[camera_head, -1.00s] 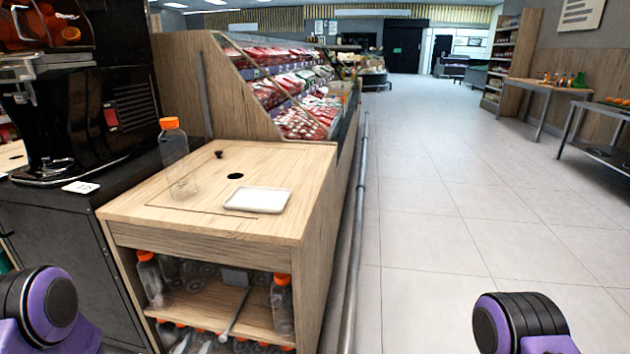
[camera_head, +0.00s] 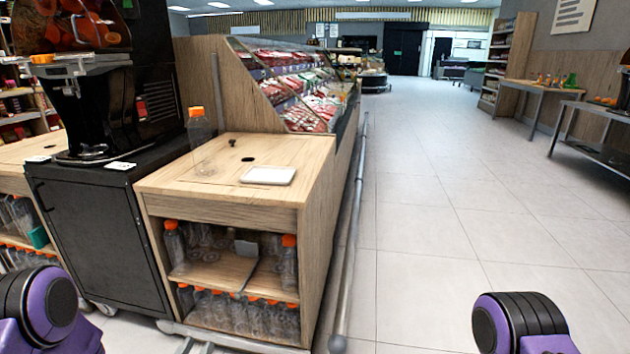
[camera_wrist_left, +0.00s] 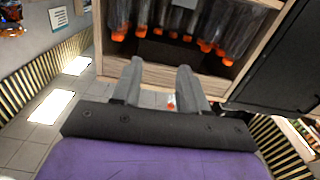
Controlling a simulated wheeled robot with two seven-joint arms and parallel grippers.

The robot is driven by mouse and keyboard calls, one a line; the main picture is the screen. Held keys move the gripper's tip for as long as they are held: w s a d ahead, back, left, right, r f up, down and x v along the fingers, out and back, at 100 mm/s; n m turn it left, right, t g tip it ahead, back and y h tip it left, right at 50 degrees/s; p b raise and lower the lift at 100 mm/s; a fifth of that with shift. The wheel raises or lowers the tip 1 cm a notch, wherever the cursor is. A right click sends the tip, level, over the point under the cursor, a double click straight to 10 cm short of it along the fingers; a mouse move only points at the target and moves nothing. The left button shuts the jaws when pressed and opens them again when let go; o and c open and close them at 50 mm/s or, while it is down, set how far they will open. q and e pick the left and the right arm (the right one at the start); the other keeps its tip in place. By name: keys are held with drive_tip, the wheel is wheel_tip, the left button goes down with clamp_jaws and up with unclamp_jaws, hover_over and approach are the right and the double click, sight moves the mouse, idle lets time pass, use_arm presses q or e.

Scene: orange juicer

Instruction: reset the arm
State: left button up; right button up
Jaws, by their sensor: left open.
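My left gripper (camera_wrist_left: 161,66) shows in the left wrist view, with its two grey fingers apart and nothing between them. It faces the shelf of orange-capped bottles (camera_wrist_left: 215,45), which look upside down in that view. In the head view, purple and black links of my own two arms show at the lower left and lower right corners; neither gripper's fingers show there. A clear bottle with an orange cap (camera_head: 201,150) stands upright on the wooden counter (camera_head: 225,215). A white tray (camera_head: 268,175) lies on the counter to its right.
The black juicer (camera_head: 105,95) stands on a dark cabinet (camera_head: 95,240) left of the counter. The counter's shelves hold several capped bottles (camera_head: 220,310). A metal rail (camera_head: 355,225) runs along the display case's right side. The tiled floor (camera_head: 430,220) to the right is clear.

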use_arm(q)
drive_tip(key=s+a+f+n+g+y+b, duration=0.1)
drive_tip(key=s+f+n+g+y+b, duration=0.15)
drive_tip(key=s+f+g, duration=0.4)
drive_tip(key=s+a+f+n+g+y+b, duration=0.15)
drive_tip(key=s+f+n, duration=0.25)
drive_tip(key=f, duration=0.5)
drive_tip(key=s+f+n+g+y+b, duration=0.1)
drive_tip(key=s+f+g+b, duration=0.25)
drive_tip(key=s+f, duration=0.45)
drive_tip(key=s+f+n+g+y+b, duration=0.1)
drive_tip(key=s+f+g+b, duration=0.25)
drive_tip(key=s, duration=0.75)
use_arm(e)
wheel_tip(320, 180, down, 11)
use_arm(q)
wheel_tip(320, 180, up, 37)
drive_tip(key=a+p, duration=0.1)
drive_tip(key=p, duration=3.7)
drive_tip(key=shift+w+r+t+y, duration=0.15)
drive_tip(key=shift+w+t+y, duration=0.15)
drive_tip(key=shift+w+y, duration=0.1)
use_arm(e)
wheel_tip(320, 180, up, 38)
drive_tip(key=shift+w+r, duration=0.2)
